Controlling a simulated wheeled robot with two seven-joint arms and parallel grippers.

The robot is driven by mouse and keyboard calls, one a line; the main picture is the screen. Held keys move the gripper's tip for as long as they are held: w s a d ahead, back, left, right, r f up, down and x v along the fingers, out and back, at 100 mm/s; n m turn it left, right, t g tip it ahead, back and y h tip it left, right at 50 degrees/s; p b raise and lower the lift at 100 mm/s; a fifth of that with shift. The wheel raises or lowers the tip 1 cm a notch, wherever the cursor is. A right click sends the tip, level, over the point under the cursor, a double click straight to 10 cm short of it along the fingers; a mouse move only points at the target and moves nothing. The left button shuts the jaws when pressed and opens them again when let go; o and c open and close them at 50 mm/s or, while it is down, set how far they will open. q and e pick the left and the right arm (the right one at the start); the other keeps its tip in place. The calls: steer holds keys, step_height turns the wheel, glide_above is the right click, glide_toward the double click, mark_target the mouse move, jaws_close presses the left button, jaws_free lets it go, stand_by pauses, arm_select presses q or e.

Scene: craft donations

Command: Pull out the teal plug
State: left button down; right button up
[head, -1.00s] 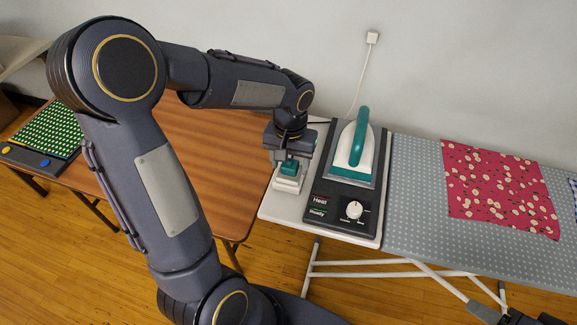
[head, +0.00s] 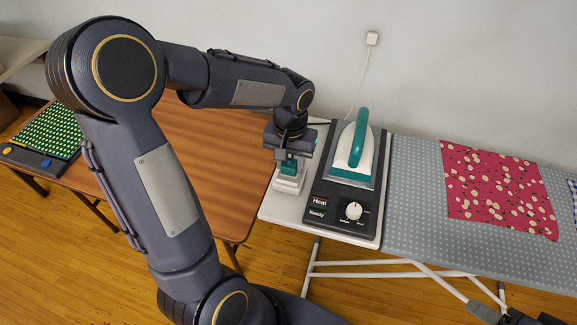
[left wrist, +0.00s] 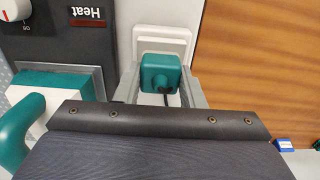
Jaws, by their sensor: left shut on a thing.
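The teal plug (head: 288,167) is at a white socket block (head: 289,186) on the white stand left of the iron. My left gripper (head: 289,162) points down over the block and is shut on the plug. In the left wrist view the plug (left wrist: 160,73) sits between both grey fingers, with a dark cord at it. The white socket (left wrist: 163,46) shows behind it. I cannot tell whether the plug is still seated in the socket. Dark parts cut off at the bottom right of the head view may be my right gripper; its jaws cannot be made out.
A teal and white iron (head: 355,150) rests on a dark heat base (head: 327,205) just right of the plug. A grey dotted ironing board (head: 415,220) holds red floral cloth (head: 497,190). A brown table (head: 215,150) is at left, largely clear.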

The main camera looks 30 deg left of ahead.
mark_target(290, 163)
arm_select(q)
steer(key=shift+r+p, duration=2.05)
steer(key=shift+r, duration=0.65)
